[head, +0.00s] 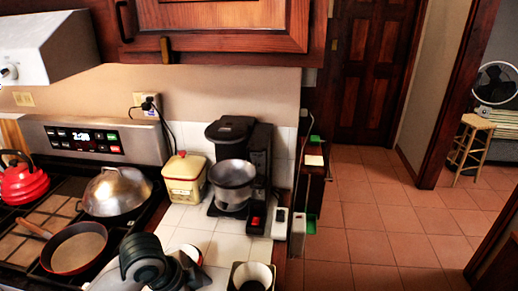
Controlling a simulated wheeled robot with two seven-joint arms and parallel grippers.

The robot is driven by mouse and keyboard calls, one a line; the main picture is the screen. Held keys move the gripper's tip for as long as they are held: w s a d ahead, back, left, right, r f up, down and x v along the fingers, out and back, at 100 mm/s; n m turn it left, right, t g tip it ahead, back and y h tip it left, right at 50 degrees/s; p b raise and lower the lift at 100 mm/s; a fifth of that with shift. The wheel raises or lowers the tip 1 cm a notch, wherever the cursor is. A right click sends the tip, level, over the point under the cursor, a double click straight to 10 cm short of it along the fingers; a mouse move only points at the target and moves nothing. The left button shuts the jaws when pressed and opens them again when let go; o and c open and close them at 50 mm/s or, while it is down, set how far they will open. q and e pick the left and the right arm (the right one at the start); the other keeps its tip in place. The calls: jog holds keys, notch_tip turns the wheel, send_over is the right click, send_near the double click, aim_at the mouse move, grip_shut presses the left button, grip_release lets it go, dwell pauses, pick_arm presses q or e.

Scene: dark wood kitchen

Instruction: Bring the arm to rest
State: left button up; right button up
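The task names no object apart from my arm. A dark green and grey rounded shape (150,262) stands at the bottom of the head view, in front of the white tiled counter. It may be part of my arm, but I cannot tell for sure. No gripper fingertips can be made out, so neither gripper is seen open, shut or holding anything.
A stove holds a red kettle (22,182), a lidded wok (115,192) and a frying pan (75,248). Tiled floor (375,225) is clear at right; a stool (468,150) stands beyond.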

pick_arm(q)
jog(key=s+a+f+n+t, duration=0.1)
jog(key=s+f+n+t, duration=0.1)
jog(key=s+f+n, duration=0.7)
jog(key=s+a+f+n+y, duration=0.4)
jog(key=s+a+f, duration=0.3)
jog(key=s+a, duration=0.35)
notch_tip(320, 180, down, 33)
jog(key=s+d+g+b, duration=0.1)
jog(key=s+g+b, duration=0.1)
jog(key=b, duration=0.4)
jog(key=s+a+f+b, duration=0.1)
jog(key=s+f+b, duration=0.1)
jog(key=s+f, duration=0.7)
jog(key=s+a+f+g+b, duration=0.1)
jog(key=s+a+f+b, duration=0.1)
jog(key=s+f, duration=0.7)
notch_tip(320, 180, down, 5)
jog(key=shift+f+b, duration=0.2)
jog(key=shift+b, duration=0.1)
